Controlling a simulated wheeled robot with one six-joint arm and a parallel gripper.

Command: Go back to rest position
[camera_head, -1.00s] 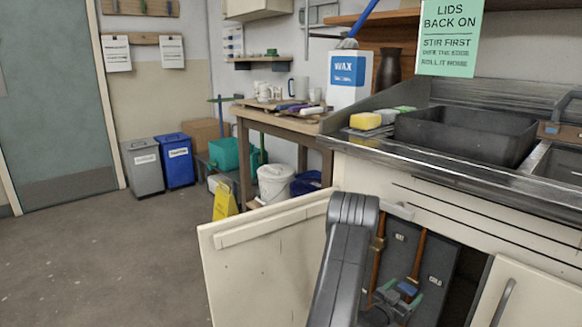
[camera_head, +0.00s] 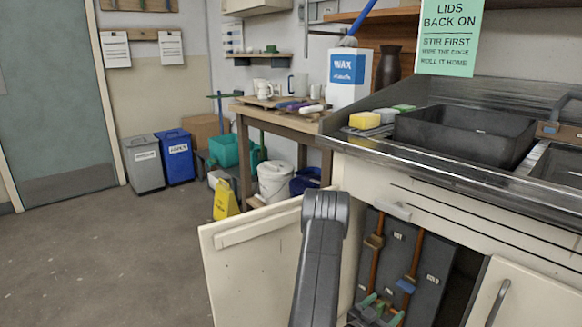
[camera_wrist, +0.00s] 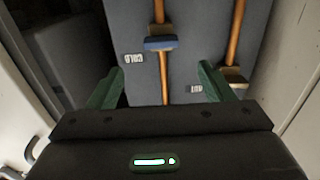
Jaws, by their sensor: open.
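My gripper (camera_head: 378,303) is low in front of the open sink cabinet in the head view, partly cut off by the lower edge. In the wrist view its two green fingers (camera_wrist: 160,68) are spread wide with nothing between them. Beyond them is a dark panel (camera_wrist: 205,45) with two copper-coloured pipes. The blue handle (camera_wrist: 161,43) lies across one pipe, clear of the fingers; it also shows in the head view (camera_head: 405,286). A brown fitting (camera_wrist: 234,77) sits on the other pipe, near one fingertip in the picture but apparently behind it.
The open cabinet door (camera_head: 255,262) stands left of my arm, close beside it. A closed door (camera_head: 520,300) is at the right. The sink counter (camera_head: 450,165) overhangs the cabinet. A yellow floor sign (camera_head: 225,200) and white bucket (camera_head: 274,182) stand farther back. The left floor is clear.

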